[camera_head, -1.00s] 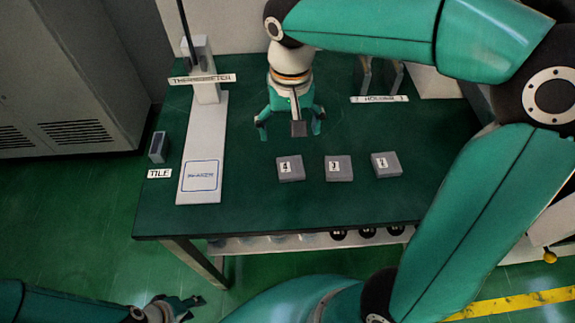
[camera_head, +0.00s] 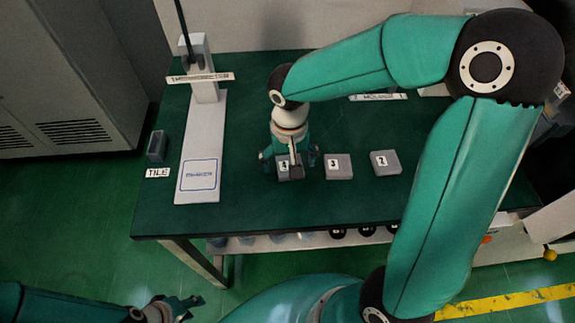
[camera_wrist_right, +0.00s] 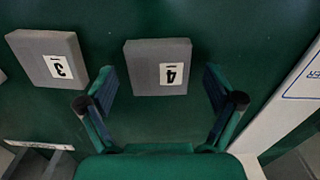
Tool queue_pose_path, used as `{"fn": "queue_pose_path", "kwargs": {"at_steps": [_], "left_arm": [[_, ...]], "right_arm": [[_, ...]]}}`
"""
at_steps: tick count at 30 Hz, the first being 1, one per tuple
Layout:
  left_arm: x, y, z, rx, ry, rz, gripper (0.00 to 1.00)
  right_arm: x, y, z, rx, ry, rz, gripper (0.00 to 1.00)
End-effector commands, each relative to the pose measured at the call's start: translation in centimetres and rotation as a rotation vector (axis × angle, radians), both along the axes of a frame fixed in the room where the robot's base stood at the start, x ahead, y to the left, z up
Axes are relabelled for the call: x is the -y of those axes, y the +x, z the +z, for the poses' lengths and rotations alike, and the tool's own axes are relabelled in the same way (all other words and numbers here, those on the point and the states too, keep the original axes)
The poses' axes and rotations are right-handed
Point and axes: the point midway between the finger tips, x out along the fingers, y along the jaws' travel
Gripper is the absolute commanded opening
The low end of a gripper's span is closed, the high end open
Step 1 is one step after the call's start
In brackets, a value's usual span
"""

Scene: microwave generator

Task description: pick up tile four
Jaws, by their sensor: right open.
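Tile four (camera_head: 291,174) is a grey square block with a white label marked 4, lying flat on the green table. My right gripper (camera_head: 290,157) is over its back part, fingers spread to either side. In the right wrist view, tile four (camera_wrist_right: 147,72) lies between and just beyond the open fingers of the right gripper (camera_wrist_right: 160,88), with a gap on each side. No finger is seen touching it there. My left gripper (camera_head: 184,306) is low at the bottom left, away from the table, and looks open and empty.
Tile three (camera_head: 338,171) and tile two (camera_head: 385,168) lie in a row to the right of tile four. The front table strip is clear.

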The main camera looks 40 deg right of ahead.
Motion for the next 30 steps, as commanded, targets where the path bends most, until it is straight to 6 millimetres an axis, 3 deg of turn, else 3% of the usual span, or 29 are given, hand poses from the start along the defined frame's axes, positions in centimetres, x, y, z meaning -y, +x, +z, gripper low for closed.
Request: {"fn": "queue_pose_path", "kwargs": {"at_steps": [5,18,30], "left_arm": [[0.00,0.00,0.00,0.000,0.000,0.000,0.40],[0.00,0.00,0.01,0.000,0.000,0.000,0.40],[0.00,0.00,0.06,0.000,0.000,0.000,0.40]], "right_arm": [[0.02,0.01,0.01,0.001,0.000,-0.001,0.92],[0.03,0.03,0.07,0.001,0.000,-0.001,0.21],[0.01,0.09,0.75,0.004,0.000,-0.001,0.21]]}}
